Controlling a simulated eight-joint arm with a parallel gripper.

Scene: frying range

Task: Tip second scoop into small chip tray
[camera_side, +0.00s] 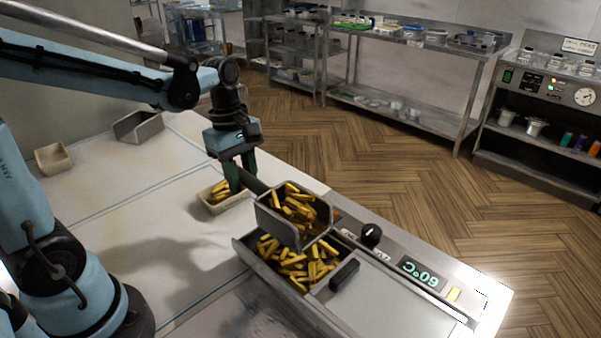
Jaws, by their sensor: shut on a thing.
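My gripper (243,176) is shut on the handle of a metal scoop (275,226). The scoop is loaded with yellow chips (297,204) and is over the chip bin (248,257), its mouth toward the lower right. I cannot tell whether it touches the chips below. A small chip tray (231,206), pale and shallow, stands on the counter behind and left of the scoop, with some chips in it. My gripper's fingers partly hide this tray.
A second pale tray (53,160), seemingly empty, and a metal holder (138,127) stand at the back left. The counter between is clear.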

